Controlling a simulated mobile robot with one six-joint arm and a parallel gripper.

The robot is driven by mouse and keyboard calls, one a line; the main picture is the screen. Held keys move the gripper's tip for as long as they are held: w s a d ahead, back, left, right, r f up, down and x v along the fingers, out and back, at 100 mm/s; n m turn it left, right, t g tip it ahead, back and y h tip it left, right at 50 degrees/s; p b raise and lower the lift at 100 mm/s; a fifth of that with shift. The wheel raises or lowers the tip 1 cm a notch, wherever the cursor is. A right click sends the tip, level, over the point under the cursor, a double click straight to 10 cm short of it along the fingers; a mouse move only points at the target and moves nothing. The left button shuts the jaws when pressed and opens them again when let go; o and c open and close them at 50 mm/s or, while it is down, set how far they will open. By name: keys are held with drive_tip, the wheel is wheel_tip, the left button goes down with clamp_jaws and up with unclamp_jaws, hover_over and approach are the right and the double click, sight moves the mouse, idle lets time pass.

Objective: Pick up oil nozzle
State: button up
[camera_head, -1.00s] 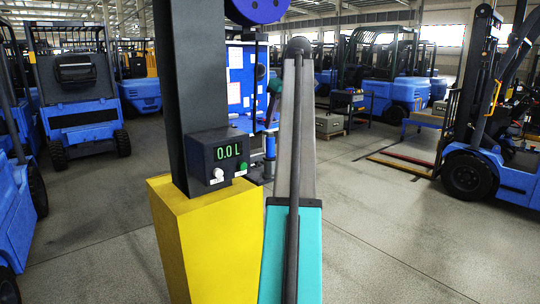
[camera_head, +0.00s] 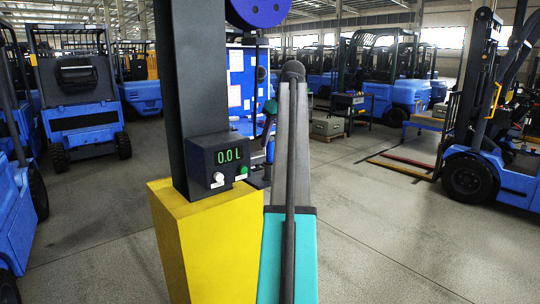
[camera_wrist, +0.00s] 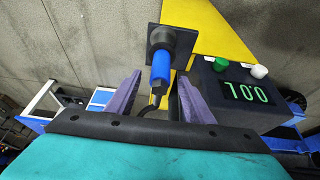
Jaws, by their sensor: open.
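The oil nozzle (camera_wrist: 161,72) shows in the wrist view as a blue grip with a dark end. It sits against a dark square holder plate (camera_wrist: 184,42) beside the yellow base. My gripper (camera_wrist: 158,82) has two purple fingers spread apart, one on each side of the nozzle's near end. Gaps show on both sides, so the fingers are not closed on it. In the head view I cannot make out the nozzle or the fingers behind my arm.
A dark meter box (camera_head: 218,164) reading 0.0 L is on the dark post (camera_head: 207,80) above the yellow base (camera_head: 207,240). A blue reel (camera_head: 258,11) is higher up. Forklifts (camera_head: 80,95) stand around. Open floor (camera_head: 400,230) lies at the right.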

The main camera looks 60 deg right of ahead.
sight(269, 155)
drive_tip(key=shift+p+x, duration=0.55)
drive_tip(key=shift+x, duration=1.6)
clamp_jaws()
